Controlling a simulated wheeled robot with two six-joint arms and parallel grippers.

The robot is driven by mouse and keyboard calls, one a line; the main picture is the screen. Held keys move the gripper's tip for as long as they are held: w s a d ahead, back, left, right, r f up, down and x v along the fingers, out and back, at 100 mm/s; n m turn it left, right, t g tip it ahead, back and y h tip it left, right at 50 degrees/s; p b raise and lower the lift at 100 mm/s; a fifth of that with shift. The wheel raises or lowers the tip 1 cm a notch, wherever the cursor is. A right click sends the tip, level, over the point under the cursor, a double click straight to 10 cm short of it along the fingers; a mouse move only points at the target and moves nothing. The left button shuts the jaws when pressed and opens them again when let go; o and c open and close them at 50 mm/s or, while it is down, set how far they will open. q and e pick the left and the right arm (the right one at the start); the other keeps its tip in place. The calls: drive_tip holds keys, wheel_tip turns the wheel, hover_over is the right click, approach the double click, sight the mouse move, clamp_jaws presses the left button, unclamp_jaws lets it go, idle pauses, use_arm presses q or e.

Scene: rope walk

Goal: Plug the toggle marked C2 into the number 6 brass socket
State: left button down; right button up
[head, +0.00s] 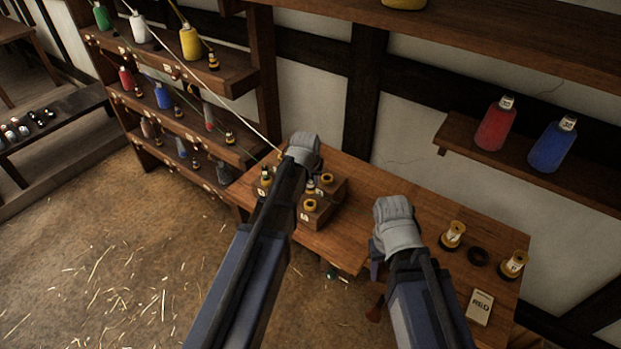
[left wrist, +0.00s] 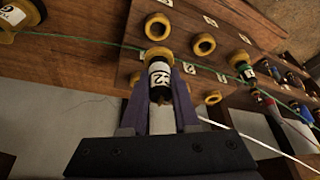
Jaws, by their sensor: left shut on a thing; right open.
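My left gripper (head: 302,150) is above the bench by the socket block (head: 335,197). In the left wrist view, my left gripper (left wrist: 160,98) is shut on the toggle (left wrist: 160,78), dark with a white label that appears to read C2. A yellow brass ring (left wrist: 158,54) shows at the toggle's far end; I cannot tell whether the toggle is inside it. Other brass sockets (left wrist: 203,44) stand around it on the wooden face. I cannot surely read which is number 6. My right gripper (head: 394,226) is open over the bench; its fingers are mostly hidden.
A white cord (head: 228,102) runs from the shelves to my left gripper. A green cord (left wrist: 90,44) crosses the wrist view, near another labelled toggle (left wrist: 14,14). Yellow spools (head: 453,235), a dark ring (head: 478,256) and a card (head: 480,307) lie at the bench's right.

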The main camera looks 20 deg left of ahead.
sight(310, 192)
use_arm(q)
drive_tip(key=shift+f+b, duration=2.75)
drive_tip(key=shift+f, duration=0.1)
drive_tip(key=shift+f+b, duration=0.6)
drive_tip(key=c, duration=0.9)
unclamp_jaws()
drive_tip(key=shift+c, duration=0.2)
drive_tip(key=p+v, duration=1)
drive_tip(key=v, duration=0.1)
